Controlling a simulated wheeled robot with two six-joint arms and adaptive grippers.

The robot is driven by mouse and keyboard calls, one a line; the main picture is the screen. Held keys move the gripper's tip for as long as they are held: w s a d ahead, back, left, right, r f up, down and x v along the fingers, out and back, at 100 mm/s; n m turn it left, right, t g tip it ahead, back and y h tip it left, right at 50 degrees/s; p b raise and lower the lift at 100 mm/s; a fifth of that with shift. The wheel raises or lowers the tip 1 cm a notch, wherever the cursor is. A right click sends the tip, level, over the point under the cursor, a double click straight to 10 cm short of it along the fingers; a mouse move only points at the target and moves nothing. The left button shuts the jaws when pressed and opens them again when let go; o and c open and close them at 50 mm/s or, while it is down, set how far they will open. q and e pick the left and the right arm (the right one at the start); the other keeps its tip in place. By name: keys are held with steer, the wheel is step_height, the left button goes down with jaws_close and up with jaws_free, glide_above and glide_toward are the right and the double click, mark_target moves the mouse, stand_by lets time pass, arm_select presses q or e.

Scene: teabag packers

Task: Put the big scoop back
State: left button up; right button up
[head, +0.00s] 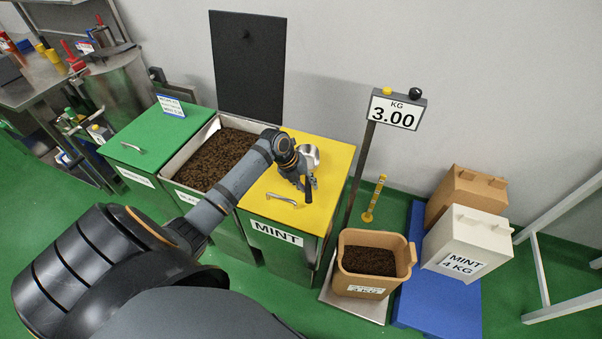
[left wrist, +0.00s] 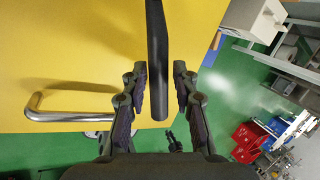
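The big scoop (head: 309,154) has a shiny metal bowl and shows above the yellow lid of the mint bin (head: 330,172), partly hidden behind my left gripper. Its dark handle (left wrist: 157,60) shows in the left wrist view as a black bar between the fingers. My left gripper (head: 303,186) is over the yellow lid, and its fingers (left wrist: 160,95) stand on both sides of the handle with a visible gap. It looks open. I cannot tell whether the scoop rests on the lid. My right gripper is not in view.
A metal lid handle (head: 281,199) stands near the lid's front edge. Left of it is an open bin of dark tea (head: 228,157), then a green-lidded bin (head: 143,146). On the right are a tan tub of tea (head: 369,261), a scale display (head: 395,111) and a yellow scoop-like tool (head: 374,198).

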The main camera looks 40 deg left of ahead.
arm_select(q)
steer(key=b+v, duration=0.1)
steer(key=v, duration=0.8)
steer(key=shift+s+r, duration=0.2)
steer(key=shift+r, duration=0.15)
